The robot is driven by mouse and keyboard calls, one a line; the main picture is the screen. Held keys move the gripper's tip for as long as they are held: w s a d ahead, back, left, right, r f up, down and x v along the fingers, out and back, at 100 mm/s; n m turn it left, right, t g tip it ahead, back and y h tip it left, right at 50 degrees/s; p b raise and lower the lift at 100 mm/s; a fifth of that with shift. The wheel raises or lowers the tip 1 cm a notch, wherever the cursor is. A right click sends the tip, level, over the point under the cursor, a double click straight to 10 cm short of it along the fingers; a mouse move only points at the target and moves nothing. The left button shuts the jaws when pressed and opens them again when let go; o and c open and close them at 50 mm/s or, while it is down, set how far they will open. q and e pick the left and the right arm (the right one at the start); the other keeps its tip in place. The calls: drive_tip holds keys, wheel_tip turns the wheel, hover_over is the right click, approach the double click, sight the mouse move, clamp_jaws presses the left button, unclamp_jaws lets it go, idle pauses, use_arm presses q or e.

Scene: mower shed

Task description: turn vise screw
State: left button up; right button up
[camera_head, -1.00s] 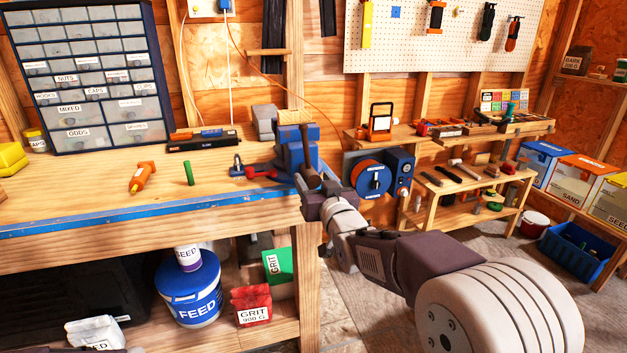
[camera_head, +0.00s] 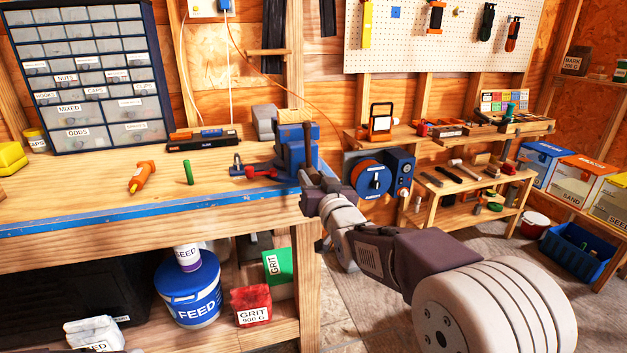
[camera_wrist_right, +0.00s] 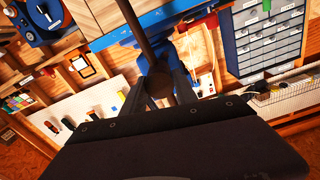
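The blue vise (camera_head: 291,157) stands at the right end of the workbench, with a light wooden block (camera_head: 295,116) at its top. A dark handle bar (camera_head: 307,145) runs steeply across its front. My right gripper (camera_head: 311,180) is at the vise's front, at the bar's lower part. In the right wrist view the bar (camera_wrist_right: 133,25) runs down from the top edge to between my right gripper's fingers (camera_wrist_right: 160,88), which sit close on both sides and look shut on it. The blue vise (camera_wrist_right: 157,63) is partly hidden behind them. My left gripper is out of view.
The workbench (camera_head: 100,190) holds an orange bottle (camera_head: 141,177), a green stick (camera_head: 188,172) and a red clamp-like tool (camera_head: 261,172) left of the vise. A blue-and-orange reel (camera_head: 372,179) stands close behind my right wrist. Open floor lies right of the bench.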

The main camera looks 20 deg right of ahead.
drive_tip(key=o, duration=0.4)
drive_tip(key=shift+c, duration=0.2)
drive_tip(key=s, duration=0.9)
drive_tip(key=shift+d, duration=0.15)
